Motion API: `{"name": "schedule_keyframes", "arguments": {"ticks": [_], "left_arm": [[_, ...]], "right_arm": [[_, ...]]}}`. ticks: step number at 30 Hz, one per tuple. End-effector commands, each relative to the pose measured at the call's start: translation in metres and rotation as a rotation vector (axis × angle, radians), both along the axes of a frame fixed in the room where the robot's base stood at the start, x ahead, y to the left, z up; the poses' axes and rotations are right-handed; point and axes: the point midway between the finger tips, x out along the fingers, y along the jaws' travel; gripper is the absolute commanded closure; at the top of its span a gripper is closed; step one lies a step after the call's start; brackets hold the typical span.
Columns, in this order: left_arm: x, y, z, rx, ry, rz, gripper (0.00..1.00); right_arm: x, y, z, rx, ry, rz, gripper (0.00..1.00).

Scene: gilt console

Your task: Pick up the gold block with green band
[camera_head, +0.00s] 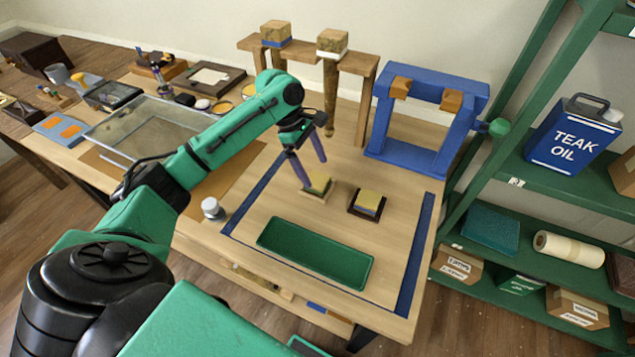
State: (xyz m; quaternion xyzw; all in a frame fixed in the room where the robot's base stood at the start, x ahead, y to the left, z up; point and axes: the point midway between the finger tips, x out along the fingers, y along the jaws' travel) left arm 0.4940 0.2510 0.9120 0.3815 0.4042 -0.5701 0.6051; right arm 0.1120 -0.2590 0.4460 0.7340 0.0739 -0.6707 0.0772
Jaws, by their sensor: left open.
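A small gold block (319,183) with what looks like a greenish band sits on a light wooden base on the table. My left gripper (314,173) is open just above it, its two purple fingers pointing down and partly covering its upper left side. I cannot tell whether the fingers touch it. A second gold block (368,200), its band hard to make out, sits on a dark base just to the right. My right gripper is not in view.
A green tray (315,253) lies in front of the blocks. Behind stands a wooden rack (358,62) with a blue-banded block (276,31) and another pale-topped block (332,41) on top. A blue frame (405,152) stands at the back right. A small white jar (211,208) is left.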

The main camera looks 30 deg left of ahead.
Motion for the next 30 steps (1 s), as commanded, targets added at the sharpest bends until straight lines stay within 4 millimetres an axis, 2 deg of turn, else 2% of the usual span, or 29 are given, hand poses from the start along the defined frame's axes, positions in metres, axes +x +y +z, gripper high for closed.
{"name": "schedule_keyframes", "arguments": {"ticks": [6,13,17,18,20,30], "left_arm": [[0.000,-0.016,-0.035,0.000,0.001,-0.002,0.00],[0.000,-0.017,-0.039,0.001,0.000,-0.001,0.00],[0.000,-0.016,-0.039,0.001,0.001,-0.001,0.50],[0.000,-0.016,-0.039,0.001,0.001,-0.001,0.65],[0.000,-0.017,-0.038,0.001,0.001,-0.001,0.86],[0.001,-0.017,-0.032,0.000,-0.002,-0.001,0.86]], "right_arm": [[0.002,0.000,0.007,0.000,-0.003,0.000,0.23],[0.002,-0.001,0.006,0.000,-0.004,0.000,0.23],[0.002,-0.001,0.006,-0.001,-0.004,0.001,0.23],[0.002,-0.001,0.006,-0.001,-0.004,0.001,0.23],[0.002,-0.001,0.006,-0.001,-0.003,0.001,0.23],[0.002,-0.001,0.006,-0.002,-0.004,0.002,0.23]]}}
